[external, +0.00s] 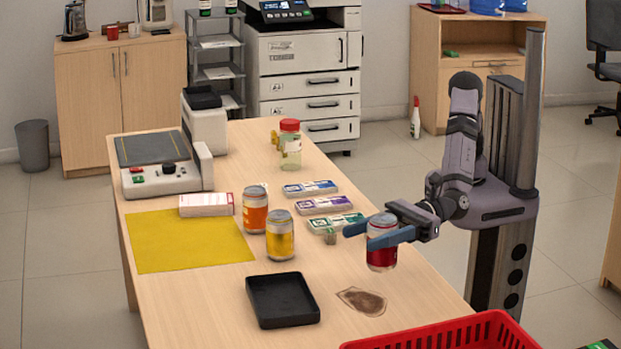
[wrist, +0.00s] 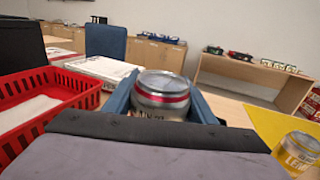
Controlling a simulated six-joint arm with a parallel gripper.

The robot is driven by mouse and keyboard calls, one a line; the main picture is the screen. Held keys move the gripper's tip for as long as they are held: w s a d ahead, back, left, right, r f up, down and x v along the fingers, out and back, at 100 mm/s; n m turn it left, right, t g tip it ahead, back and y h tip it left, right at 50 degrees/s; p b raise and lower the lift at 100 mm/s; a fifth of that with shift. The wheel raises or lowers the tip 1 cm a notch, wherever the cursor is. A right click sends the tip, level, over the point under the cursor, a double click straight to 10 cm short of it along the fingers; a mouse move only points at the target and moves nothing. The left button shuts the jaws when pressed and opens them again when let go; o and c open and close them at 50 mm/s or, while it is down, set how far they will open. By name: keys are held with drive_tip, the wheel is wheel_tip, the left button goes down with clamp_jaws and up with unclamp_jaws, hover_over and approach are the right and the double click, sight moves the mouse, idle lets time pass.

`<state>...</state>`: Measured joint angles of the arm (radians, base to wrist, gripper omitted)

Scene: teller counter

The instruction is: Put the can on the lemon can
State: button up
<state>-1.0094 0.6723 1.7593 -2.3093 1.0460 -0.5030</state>
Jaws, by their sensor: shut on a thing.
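My gripper (external: 382,236) is shut on a red can (external: 381,255) with a silver top, near the right edge of the counter. The red can is upright between the fingers; it also shows in the wrist view (wrist: 162,95). Whether its base touches the counter is hard to tell. The yellow lemon can (external: 280,236) stands upright on the counter, left of my gripper. It also shows at the lower right of the wrist view (wrist: 299,152), partly cut off. Nothing is on its top.
An orange can (external: 255,210) stands right behind the lemon can. A black tray (external: 283,322) lies in front, and a red basket (external: 440,338) is at the near right. Several small packs (external: 324,205) lie behind my gripper. A yellow mat (external: 185,243) covers the left side.

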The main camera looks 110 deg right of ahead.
drive_tip(key=w+d+r+m+h+p, duration=0.1)
drive_tip(key=w+d+r+m+h, duration=0.25)
drive_tip(key=d, duration=0.65)
drive_tip(key=w+d+r+m+h+p, duration=0.1)
drive_tip(key=w+d+r+h, duration=0.2)
drive_tip(key=w+d+r, duration=0.45)
drive_tip(key=w+d+r+m+h+p, duration=0.1)
drive_tip(key=w+d+r+m+h, duration=0.15)
drive_tip(key=d, duration=0.85)
drive_tip(key=d+f+h+p, duration=0.1)
drive_tip(key=d+f+h, duration=0.1)
drive_tip(key=f, duration=0.9)
drive_tip(key=shift+d+f, duration=0.35)
drive_tip(key=shift+d, duration=0.4)
drive_tip(key=shift+f, duration=0.15)
drive_tip(key=o, duration=1.3)
